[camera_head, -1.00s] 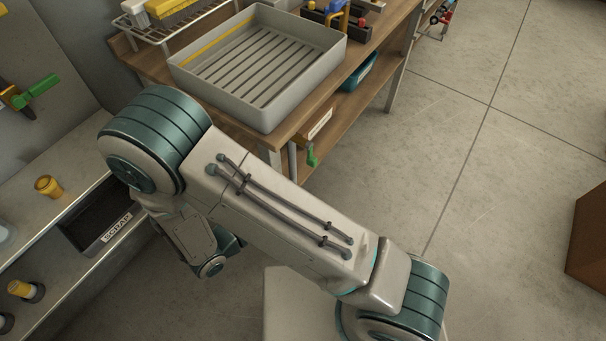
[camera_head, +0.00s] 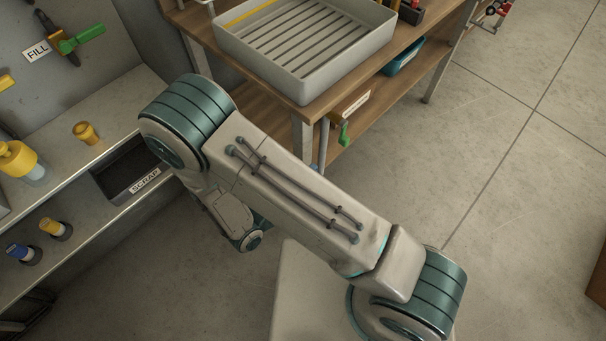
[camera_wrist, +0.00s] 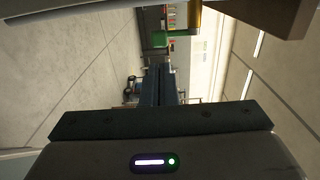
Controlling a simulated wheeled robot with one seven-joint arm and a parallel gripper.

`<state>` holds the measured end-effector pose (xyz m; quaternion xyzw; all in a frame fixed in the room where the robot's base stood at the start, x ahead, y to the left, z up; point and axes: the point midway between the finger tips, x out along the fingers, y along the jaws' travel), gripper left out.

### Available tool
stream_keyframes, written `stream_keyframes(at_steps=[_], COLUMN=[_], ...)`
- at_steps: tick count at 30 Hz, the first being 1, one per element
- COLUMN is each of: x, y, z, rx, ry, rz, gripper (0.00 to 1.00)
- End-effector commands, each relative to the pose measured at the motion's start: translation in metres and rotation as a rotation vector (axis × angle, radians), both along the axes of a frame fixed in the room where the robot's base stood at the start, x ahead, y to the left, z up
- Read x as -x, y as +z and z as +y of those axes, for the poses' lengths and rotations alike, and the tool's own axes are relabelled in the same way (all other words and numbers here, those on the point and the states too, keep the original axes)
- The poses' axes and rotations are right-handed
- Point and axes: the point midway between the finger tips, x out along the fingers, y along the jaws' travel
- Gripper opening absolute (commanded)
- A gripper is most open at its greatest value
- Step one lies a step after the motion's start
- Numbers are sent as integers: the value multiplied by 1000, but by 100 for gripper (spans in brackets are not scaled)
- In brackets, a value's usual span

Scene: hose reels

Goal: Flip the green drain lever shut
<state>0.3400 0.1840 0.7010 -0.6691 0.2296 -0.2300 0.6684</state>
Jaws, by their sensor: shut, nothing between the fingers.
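A green lever (camera_head: 344,134) hangs under the front edge of the wooden bench, below a small label too small to read. Another green lever (camera_head: 82,40) sits on a valve on the wall at upper left, beside a FILL label. In the wrist view a green handle (camera_wrist: 176,38) shows ahead of the fingers, next to a brass-coloured pipe part; I cannot tell which lever it is. My gripper (camera_wrist: 159,74) is shut and empty, apparently short of that handle.
A grey slatted tray (camera_head: 303,92) stands on the wooden bench (camera_head: 250,92). A teal bin (camera_head: 402,57) is on the bench's lower shelf. Open floor lies at right.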

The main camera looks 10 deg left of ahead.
Motion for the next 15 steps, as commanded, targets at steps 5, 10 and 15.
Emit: stream_keyframes(at_steps=[5, 10, 15], x=[-32, -56, -71], y=[0, 0, 0], z=[-26, -45, -56], rx=[1, 0, -2], ry=[-5, -4, -2], rz=[1, 0, -1], gripper=[0, 0, 0])
